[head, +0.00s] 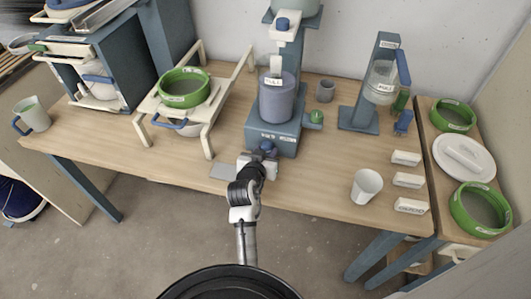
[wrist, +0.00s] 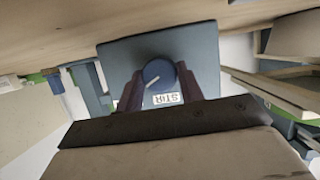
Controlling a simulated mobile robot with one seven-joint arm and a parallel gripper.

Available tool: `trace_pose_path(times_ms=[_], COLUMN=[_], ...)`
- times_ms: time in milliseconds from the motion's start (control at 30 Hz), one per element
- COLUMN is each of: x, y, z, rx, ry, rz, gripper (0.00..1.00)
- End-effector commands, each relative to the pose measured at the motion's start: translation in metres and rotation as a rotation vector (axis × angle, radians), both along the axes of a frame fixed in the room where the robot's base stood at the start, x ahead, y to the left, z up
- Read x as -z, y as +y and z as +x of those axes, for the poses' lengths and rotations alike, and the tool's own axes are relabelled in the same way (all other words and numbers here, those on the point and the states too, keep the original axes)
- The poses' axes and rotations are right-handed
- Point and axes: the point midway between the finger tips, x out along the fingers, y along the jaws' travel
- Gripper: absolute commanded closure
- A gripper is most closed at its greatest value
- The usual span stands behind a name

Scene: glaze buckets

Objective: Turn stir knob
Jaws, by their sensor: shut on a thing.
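The stir knob (wrist: 158,74) is a round dark blue knob with a pale pointer line. It sits on the front face of a blue-grey mixer base (wrist: 120,58), beside a white label (wrist: 166,98) reading STIR. In the head view the knob (head: 267,146) shows at the front of the mixer base (head: 285,137). My gripper (wrist: 160,88) reaches it from the front, one dark finger on each side, shut on the knob. In the wrist view the pointer line is slanted. A grey-purple bucket (head: 278,100) stands on the mixer base.
A green knob (head: 316,117) sticks out at the base's right side. A white cup (head: 366,186) and several white labelled blocks (head: 407,180) stand to the right. A green-rimmed sieve (head: 184,88) rests on a wooden rack at left. The table front between is mostly clear.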

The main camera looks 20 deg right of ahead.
Motion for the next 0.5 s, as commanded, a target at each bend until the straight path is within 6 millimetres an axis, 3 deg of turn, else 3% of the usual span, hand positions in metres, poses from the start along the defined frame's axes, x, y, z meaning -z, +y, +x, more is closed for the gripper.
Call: trace_pose_path(times_ms=[500], x=[0.0005], y=[0.0015], z=[0.0018], rx=[0.001], ry=[0.181], rz=[-0.272], gripper=[0.86])
